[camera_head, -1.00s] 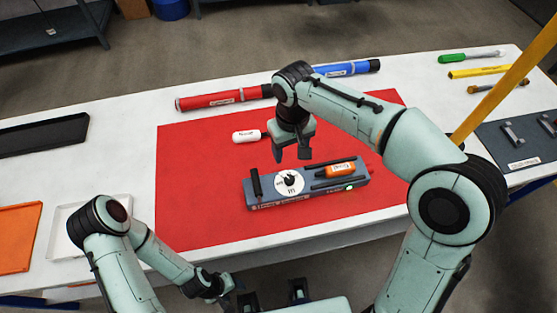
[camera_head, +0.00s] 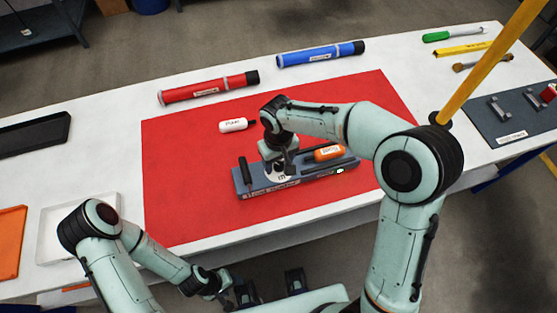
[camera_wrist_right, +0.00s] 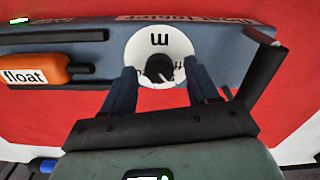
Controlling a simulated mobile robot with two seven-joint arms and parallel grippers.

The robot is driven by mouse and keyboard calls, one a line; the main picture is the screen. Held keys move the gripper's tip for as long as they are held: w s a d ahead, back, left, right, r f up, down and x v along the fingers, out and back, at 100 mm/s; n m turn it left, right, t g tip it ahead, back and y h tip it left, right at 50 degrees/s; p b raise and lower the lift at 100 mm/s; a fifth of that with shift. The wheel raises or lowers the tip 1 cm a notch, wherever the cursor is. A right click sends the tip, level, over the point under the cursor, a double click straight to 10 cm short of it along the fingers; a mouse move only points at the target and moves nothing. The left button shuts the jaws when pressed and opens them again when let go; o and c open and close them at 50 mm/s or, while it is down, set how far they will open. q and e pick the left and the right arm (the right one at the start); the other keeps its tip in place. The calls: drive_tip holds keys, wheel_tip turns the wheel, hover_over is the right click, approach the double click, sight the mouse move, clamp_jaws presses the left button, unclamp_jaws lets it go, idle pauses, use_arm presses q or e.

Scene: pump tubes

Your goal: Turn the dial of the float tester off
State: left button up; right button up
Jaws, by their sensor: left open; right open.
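The float tester (camera_head: 251,188) is a grey-blue box on the red mat. Its white dial (camera_wrist_right: 148,45) with a black knob (camera_wrist_right: 159,67) shows in the right wrist view; in the head view the right gripper partly covers it. My right gripper (camera_wrist_right: 161,84) is open and empty, its fingers over the dial's lower edge, one on each side of the knob. I cannot tell whether they touch it. The orange float (camera_head: 328,153) lies on the tester. My left gripper (camera_head: 228,288) is open, off the table's front edge, away from the tester.
A black upright handle (camera_head: 244,175) stands on the tester beside the dial. A white float-like piece (camera_head: 233,125) lies behind it on the red mat (camera_head: 185,190). Red (camera_head: 205,90) and blue (camera_head: 320,54) tubes lie further back. The mat's left part is clear.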

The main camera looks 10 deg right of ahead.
drive_tip(key=c, duration=1)
drive_tip(key=shift+c, duration=0.2)
drive_tip(key=n+p, duration=0.1)
drive_tip(key=n, duration=0.3)
drive_tip(key=shift+n, duration=0.4)
use_arm(q)
drive_tip(key=shift+w+r+p, duration=0.35)
drive_tip(key=shift+w+r, duration=0.05)
drive_tip(key=shift+r, duration=0.3)
drive_tip(key=shift+w+r+p, duration=0.3)
drive_tip(key=shift+w+r, duration=0.1)
drive_tip(key=shift+r, duration=0.25)
use_arm(e)
drive_tip(key=shift+a+n, duration=0.1)
drive_tip(key=shift+n, duration=2)
drive_tip(key=o, duration=1)
